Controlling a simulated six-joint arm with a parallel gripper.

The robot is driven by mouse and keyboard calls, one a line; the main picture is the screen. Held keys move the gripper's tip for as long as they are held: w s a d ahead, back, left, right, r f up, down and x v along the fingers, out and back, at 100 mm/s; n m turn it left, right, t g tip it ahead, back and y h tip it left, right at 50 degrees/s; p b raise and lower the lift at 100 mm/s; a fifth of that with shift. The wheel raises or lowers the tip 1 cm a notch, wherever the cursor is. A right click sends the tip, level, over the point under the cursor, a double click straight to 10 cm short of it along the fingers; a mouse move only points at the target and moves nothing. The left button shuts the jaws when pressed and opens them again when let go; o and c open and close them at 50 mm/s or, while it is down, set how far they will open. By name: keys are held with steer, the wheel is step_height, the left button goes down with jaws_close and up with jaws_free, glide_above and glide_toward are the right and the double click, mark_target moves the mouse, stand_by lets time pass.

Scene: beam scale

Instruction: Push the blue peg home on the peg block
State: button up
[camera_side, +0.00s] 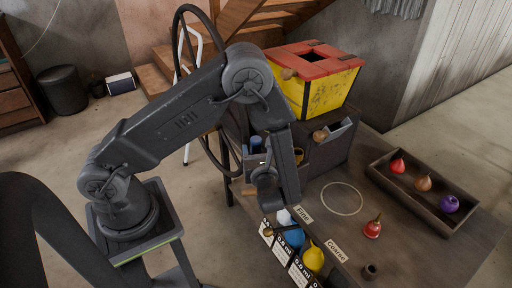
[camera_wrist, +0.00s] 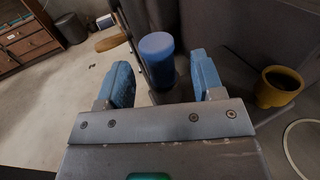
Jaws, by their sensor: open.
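The blue peg (camera_wrist: 157,58) stands upright in the wrist view, between the two blue fingers of my gripper (camera_wrist: 164,80). There is a visible gap on each side of it. In the side view the blue peg (camera_side: 256,141) shows just left of my forearm, at the dark grey peg block (camera_side: 328,157). My gripper is open and holds nothing. In the side view its fingers are hard to make out behind my arm. The peg's lower end is partly hidden, so its depth in the block cannot be told.
A yellow cup (camera_wrist: 279,87) sits right of my fingers. A yellow box with a red lid (camera_side: 318,80) stands behind the block. A tray (camera_side: 422,198) with several coloured weights lies at the right. A red weight (camera_side: 373,228) stands near a white circle (camera_side: 342,198).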

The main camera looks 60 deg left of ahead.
steer(key=shift+x, duration=1.45)
steer(key=shift+c, duration=0.2)
steer(key=c, duration=1)
steer(key=shift+r, duration=0.15)
